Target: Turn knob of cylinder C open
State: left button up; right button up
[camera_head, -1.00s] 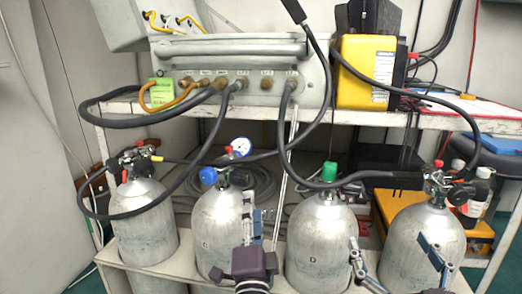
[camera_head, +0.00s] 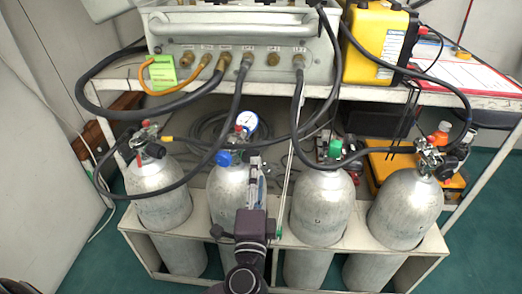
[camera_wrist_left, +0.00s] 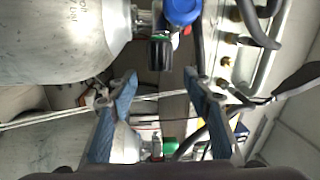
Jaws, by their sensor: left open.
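Several silver cylinders stand in a row in the head view; their letters are too small for me to read surely. The second from left (camera_head: 224,192) has a blue cap (camera_head: 224,158) and a gauge (camera_head: 246,121). The third (camera_head: 321,205) has a green knob (camera_head: 335,149). My left gripper (camera_head: 257,163) is upright in front of the gap between these two, partly hiding the second. In the left wrist view its fingers (camera_wrist_left: 160,78) are apart with nothing between them. There a black knob (camera_wrist_left: 160,52) lies ahead and the green knob (camera_wrist_left: 170,146) lies below, both untouched. My right gripper is out of view.
A pale rack (camera_head: 345,258) holds the cylinders. The leftmost (camera_head: 160,193) and rightmost (camera_head: 406,208) cylinders flank the middle pair. Black hoses (camera_head: 180,187) loop from the air panel (camera_head: 240,62) to the valves. A shelf edge (camera_head: 450,95) crosses above. A yellow box (camera_head: 375,42) stands on it.

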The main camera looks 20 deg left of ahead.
pick_arm(q)
jog(key=x, duration=0.6)
jog(key=shift+w, duration=0.1)
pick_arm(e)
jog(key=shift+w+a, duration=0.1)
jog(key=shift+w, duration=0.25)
pick_arm(q)
jog(key=shift+c, duration=0.3)
